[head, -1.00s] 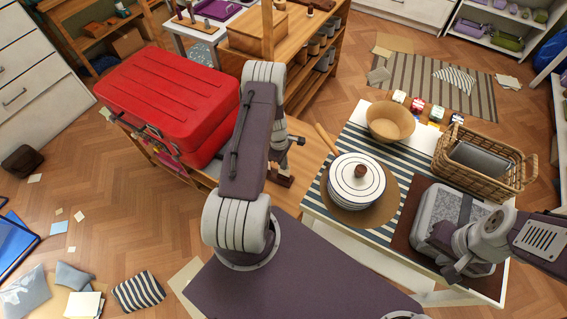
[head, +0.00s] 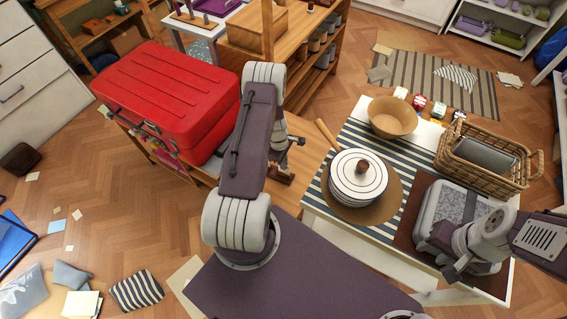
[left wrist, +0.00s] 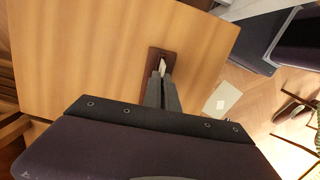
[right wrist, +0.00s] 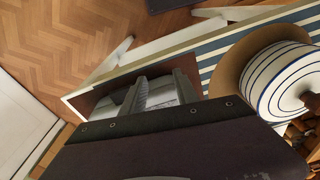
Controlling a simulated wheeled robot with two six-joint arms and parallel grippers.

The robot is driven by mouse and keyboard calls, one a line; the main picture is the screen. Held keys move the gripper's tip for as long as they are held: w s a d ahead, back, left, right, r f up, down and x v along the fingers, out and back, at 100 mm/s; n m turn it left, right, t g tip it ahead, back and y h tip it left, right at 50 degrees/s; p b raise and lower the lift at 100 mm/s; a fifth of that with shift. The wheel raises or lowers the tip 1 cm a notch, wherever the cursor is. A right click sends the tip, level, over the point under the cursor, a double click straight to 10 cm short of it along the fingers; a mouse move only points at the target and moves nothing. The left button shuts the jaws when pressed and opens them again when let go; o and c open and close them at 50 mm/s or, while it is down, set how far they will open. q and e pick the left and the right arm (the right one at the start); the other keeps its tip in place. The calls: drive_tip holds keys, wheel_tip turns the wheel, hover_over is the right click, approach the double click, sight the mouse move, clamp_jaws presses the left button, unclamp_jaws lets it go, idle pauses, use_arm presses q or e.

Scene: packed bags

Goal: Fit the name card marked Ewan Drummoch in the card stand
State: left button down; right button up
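The card stand (head: 279,178) is a small dark brown block on the wooden top below my left gripper (head: 285,160). In the left wrist view the stand (left wrist: 154,58) lies at the fingertips of my left gripper (left wrist: 163,76). Its fingers are close together, with a small white sliver, seemingly the name card (left wrist: 163,65), between the tips and over the stand. No name can be read, and I cannot tell whether the card sits in the slot. My right gripper (right wrist: 162,80) has its fingers apart over a grey case (head: 449,208).
A red suitcase (head: 170,95) lies left of the left arm. The right table holds a lidded striped pot (head: 355,183), a wooden bowl (head: 393,117) and a wicker basket (head: 490,174). Papers and cushions lie on the floor. The wooden top (left wrist: 90,50) around the stand is mostly clear.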

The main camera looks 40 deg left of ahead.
use_arm(q)
drive_tip(key=shift+f, duration=0.2)
use_arm(e)
drive_tip(key=shift+f, duration=0.15)
use_arm(q)
drive_tip(key=c, duration=1.6)
unclamp_jaws()
drive_tip(key=r, duration=0.6)
drive_tip(key=a+r, duration=0.1)
drive_tip(key=r, duration=0.2)
drive_tip(key=shift+s+p, duration=0.1)
drive_tip(key=shift+p, duration=0.2)
use_arm(e)
drive_tip(key=shift+r, duration=0.35)
